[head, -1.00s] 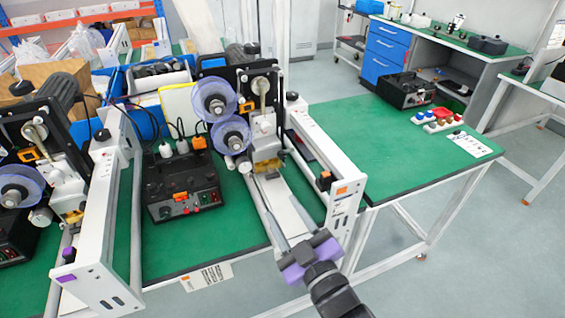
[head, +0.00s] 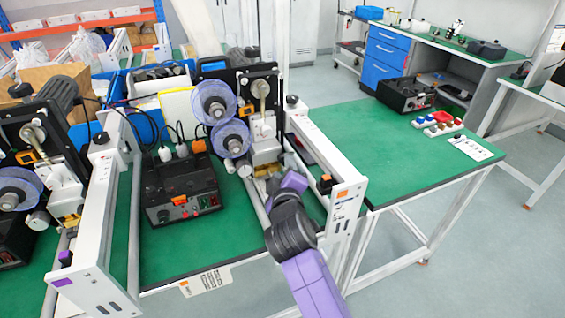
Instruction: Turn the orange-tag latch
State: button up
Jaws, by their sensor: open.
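The orange-tag latch (head: 325,184) is a small dark block with an orange edge, on the near end of the right white side rail. An orange tag (head: 339,195) sits on the rail's end face just below it. My gripper (head: 277,184) is left of the latch, over the near part of the right machine, apart from the latch. Its purple body and dark wrist show from behind. The fingertips are mostly hidden, but the jaws are open with nothing seen in them.
A similar white rail (head: 85,250) at left carries a purple tag (head: 62,282). A black control box (head: 180,190) stands between the rails. Clear purple-rimmed reels (head: 213,102) are above my gripper. The green bench (head: 390,160) right of the machine is mostly clear.

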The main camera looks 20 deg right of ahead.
aim_at(282, 160)
jog(key=shift+x, duration=2.2)
grip_shut()
